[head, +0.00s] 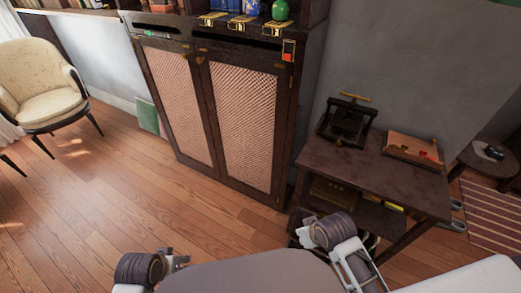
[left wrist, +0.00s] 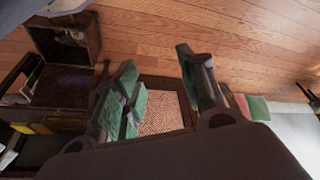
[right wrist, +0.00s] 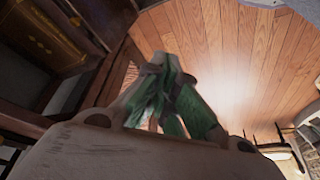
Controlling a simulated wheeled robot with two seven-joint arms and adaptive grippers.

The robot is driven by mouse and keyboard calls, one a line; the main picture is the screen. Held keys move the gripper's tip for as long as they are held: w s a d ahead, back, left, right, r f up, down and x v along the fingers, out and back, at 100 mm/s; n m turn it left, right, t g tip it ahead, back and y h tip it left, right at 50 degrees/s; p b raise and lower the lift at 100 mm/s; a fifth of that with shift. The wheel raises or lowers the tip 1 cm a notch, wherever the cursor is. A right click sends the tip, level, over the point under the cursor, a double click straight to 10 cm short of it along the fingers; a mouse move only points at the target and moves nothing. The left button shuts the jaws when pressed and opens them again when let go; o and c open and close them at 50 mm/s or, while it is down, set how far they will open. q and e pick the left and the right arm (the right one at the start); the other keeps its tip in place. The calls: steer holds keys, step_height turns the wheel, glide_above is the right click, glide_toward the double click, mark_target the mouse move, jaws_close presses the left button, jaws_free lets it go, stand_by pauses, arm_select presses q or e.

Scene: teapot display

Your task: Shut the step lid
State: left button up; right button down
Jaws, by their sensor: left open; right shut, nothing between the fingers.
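The low dark wooden stand (head: 385,178) at the right has a flat top and a lower level. A dark brown panel with gold ornament (head: 330,192) shows under its top at the left, and also in the right wrist view (right wrist: 52,35). I cannot tell for sure which part is the step lid. My left gripper (left wrist: 160,62) is open and empty, with floor and a mesh cabinet door behind its fingers. My right gripper (right wrist: 165,65) is shut and empty, over the floor beside dark woodwork. My fingers are not clear in the head view.
A black device with a brass handle (head: 347,120) and a wooden tray (head: 412,150) stand on the stand's top. A tall cabinet (head: 238,125) with mesh doors is to its left. A cream chair (head: 42,85) is at far left. Wood floor (head: 90,190) is clear.

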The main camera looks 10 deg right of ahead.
arm_select(q)
steer(key=s+a+f+g+y+p, duration=0.1)
steer(key=s+a+f+p, duration=0.15)
steer(key=f, duration=1.05)
steer(key=s+a+f+g+p, duration=0.1)
steer(key=s+a+f, duration=0.15)
steer(key=f, duration=1.05)
steer(key=s+a+f, duration=0.3)
steer(key=s+f, duration=0.5)
steer(key=s+a+f, duration=0.4)
steer(key=s+f, duration=0.4)
steer(key=s, duration=0.1)
steer(key=shift+s+y, duration=0.2)
steer(key=shift+y, duration=0.1)
arm_select(e)
steer(key=w+d+f+m+t+h, duration=0.1)
steer(key=w+d+f+m, duration=0.1)
steer(key=w+d+f, duration=0.4)
steer(key=w+d+f+m+t+h, duration=0.1)
steer(key=w+d+f+m, duration=0.1)
steer(key=w+d+f, duration=0.5)
steer(key=w+d, duration=0.4)
steer(key=d, duration=0.4)
steer(key=shift+w+d+f+m+t, duration=0.2)
steer(key=shift+m+t, duration=0.1)
steer(key=shift+m, duration=0.1)
arm_select(q)
steer(key=shift+a, duration=0.1)
arm_select(e)
steer(key=shift+f, duration=0.1)
